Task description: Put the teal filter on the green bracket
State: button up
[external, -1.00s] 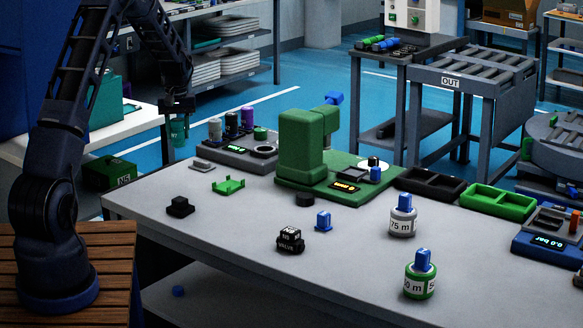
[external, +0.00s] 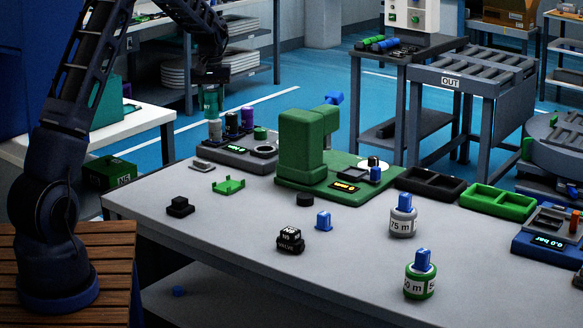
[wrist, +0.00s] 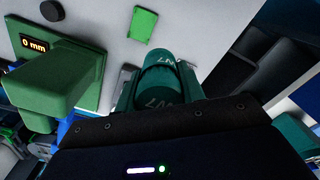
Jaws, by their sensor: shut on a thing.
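My gripper (external: 211,86) is shut on the teal filter (external: 211,103), a small cylinder hanging below the fingers. It is held in the air above and behind the rear left part of the grey table. In the wrist view the teal filter (wrist: 158,88) sits between the fingers, with white lettering on its side. The green bracket (external: 228,186) is a small flat piece with raised corners. It lies on the table left of the green machine, below and in front of the filter and apart from it. It also shows in the wrist view (wrist: 143,24).
The green machine (external: 300,146) stands right of the bracket. A grey station (external: 237,158) with several cylinders stands behind the bracket, below the filter. A black block (external: 180,207) and a thin grey piece (external: 202,165) lie nearby. The table's left front is mostly clear.

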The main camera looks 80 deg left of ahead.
jog(key=w+d, duration=0.3)
jog(key=w, duration=0.1)
jog(key=shift+m, duration=0.3)
notch_tip(320, 180, down, 20)
jog(key=shift+a+r, duration=0.1)
jog(key=shift+r, duration=0.15)
jog(key=shift+f, duration=0.1)
jog(key=o, duration=1)
notch_tip(320, 180, up, 12)
jog(key=shift+r, duration=0.1)
